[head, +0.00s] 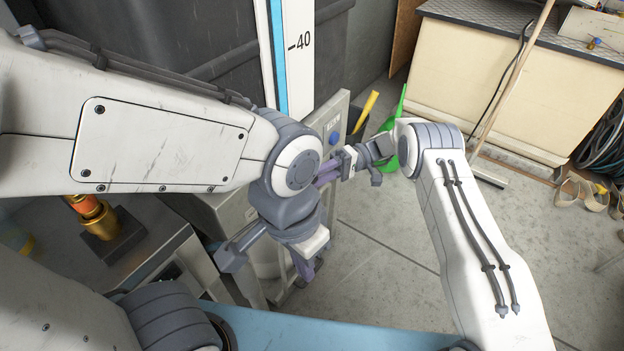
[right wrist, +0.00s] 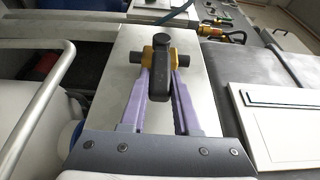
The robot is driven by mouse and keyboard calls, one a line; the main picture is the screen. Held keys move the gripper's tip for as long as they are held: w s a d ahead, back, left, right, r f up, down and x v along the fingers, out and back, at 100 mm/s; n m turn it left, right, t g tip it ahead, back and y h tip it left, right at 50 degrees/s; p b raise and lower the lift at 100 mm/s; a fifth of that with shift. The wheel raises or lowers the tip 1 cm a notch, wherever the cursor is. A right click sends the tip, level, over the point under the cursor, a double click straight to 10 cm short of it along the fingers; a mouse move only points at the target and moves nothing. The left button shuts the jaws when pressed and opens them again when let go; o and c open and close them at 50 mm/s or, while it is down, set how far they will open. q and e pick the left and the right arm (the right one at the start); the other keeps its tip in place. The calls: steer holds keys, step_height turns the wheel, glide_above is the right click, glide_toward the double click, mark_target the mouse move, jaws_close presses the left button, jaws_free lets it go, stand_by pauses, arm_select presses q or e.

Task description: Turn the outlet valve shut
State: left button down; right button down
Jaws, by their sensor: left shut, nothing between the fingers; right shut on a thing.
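The outlet valve (right wrist: 158,67) shows in the right wrist view as a black lever on a brass-coloured body, set on a pale grey panel. My right gripper (right wrist: 158,80) has its two purple fingers on either side of the lever and is shut on it. In the head view my right gripper (head: 327,174) reaches in from the right, partly hidden behind my left wrist, and the valve cannot be made out there. My left gripper (head: 306,268) points down in the lower middle of the head view, shut and empty, apart from the valve.
A grey cabinet panel with a blue knob (head: 333,137) stands beside my right gripper. A brass fitting (head: 95,215) sits on a bench at left. A green can (head: 387,145) and a broom (head: 490,178) stand farther back. Bare floor (head: 385,250) lies at centre right.

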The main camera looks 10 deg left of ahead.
steer(key=shift+a, duration=0.1)
steer(key=c, duration=0.6)
jaws_free()
steer(key=shift+f, duration=0.1)
steer(key=shift+c, duration=0.2)
steer(key=s+d+r+p, duration=0.4)
steer(key=s+d+r, duration=0.1)
steer(key=d+r, duration=0.5)
steer(key=shift+d+r, duration=0.4)
steer(key=shift+r, duration=0.15)
